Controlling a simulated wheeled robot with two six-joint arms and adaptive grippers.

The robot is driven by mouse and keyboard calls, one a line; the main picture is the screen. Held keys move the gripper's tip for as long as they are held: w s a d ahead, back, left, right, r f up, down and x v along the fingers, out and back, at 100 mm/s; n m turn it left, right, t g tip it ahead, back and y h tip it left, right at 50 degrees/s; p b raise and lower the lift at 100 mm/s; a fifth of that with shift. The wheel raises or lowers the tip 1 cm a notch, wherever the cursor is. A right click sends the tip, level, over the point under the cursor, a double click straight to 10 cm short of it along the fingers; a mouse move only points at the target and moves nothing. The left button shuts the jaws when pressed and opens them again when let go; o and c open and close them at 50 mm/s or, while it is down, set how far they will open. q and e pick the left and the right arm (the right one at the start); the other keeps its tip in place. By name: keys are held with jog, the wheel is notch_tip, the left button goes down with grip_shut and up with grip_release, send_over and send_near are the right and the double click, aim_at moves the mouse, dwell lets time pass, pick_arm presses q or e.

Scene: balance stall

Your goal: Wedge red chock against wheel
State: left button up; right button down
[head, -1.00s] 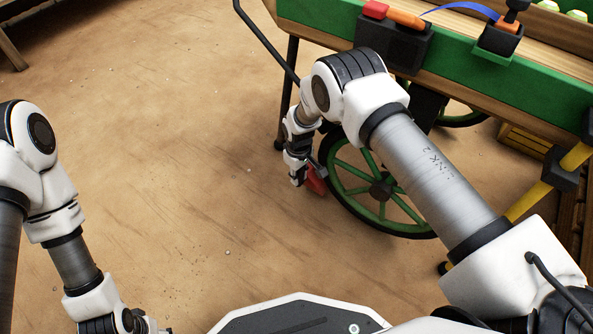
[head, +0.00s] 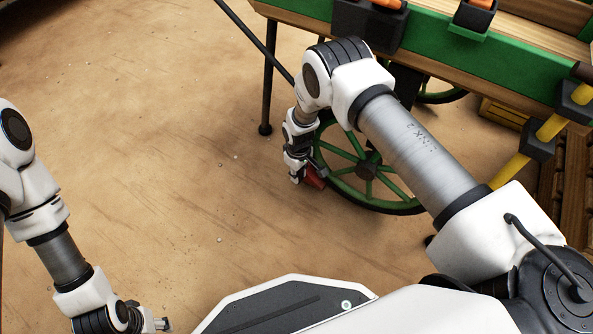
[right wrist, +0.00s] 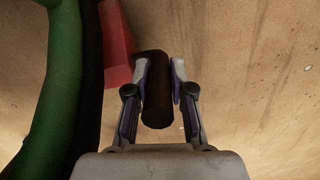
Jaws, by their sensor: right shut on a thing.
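The red chock (head: 315,178) is low beside the near cart wheel (head: 345,188), at the left side of its rim. My right gripper (head: 297,172) is shut on the chock's dark handle (right wrist: 156,90), which shows between the two fingers in the right wrist view (right wrist: 159,72). There the red block (right wrist: 116,45) lies right alongside the black tyre and green rim (right wrist: 65,70). I cannot tell whether they touch. My left gripper (head: 158,323) is at the bottom left of the head view, far from the chock, its fingers only partly visible.
The green and wooden cart (head: 500,60) stands at the upper right, with a dark leg (head: 268,90) left of the wheel. A yellow and black bar (head: 535,140) and wooden crates (head: 565,165) are at the right. The brown floor (head: 150,130) at the left is clear.

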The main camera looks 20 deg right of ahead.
jog(key=shift+s, duration=0.1)
dwell(0.3)
jog(key=shift+s+d+r+p, duration=0.1)
jog(key=shift+s+d+p, duration=0.2)
jog(key=shift+s+p, duration=0.15)
jog(key=shift+s+d+r, duration=0.1)
jog(key=shift+s+d+f+p, duration=0.3)
jog(key=shift+s+f, duration=0.1)
dwell(0.7)
jog(key=c, duration=0.9)
grip_release()
jog(key=shift+d+f, duration=0.1)
jog(key=shift+c, duration=0.2)
